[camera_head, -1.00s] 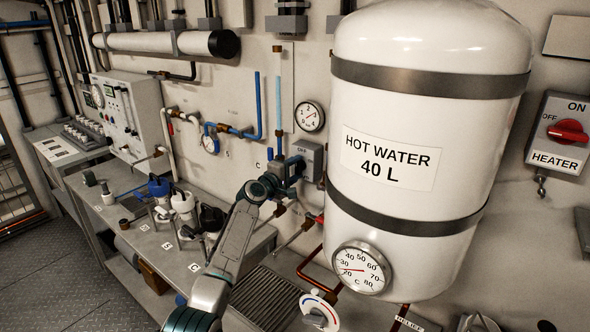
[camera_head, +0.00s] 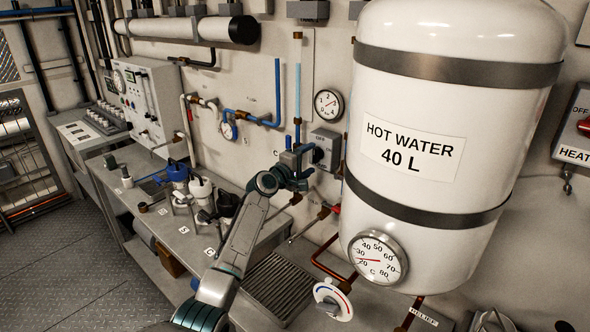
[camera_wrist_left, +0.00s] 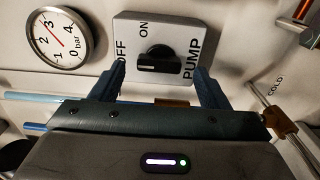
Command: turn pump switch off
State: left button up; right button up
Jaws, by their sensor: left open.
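The pump switch (camera_head: 325,148) is a grey box on the wall, left of the hot water tank. In the left wrist view its face (camera_wrist_left: 190,30) shows ON at the top, OFF at the left and PUMP at the right. Its black knob (camera_wrist_left: 160,60) has a bar lying left to right, in line with OFF. My left gripper (camera_head: 303,165) is in front of the switch and a little lower left of it. In the left wrist view its blue fingers (camera_wrist_left: 159,70) are open and empty, one each side of the knob and seemingly short of it. My right gripper is out of view.
The white hot water tank (camera_head: 425,105) stands close on the right. A pressure gauge (camera_head: 328,104) and blue pipes (camera_head: 265,120) are on the wall nearby. Copper pipes with valves run below the switch.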

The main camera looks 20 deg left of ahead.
pick_arm(q)
jog(key=b+v, duration=0.1)
jog(key=v, duration=0.7)
jog(key=shift+s+b, duration=0.25)
jog(key=shift+b, duration=0.15)
jog(key=shift+a, duration=0.15)
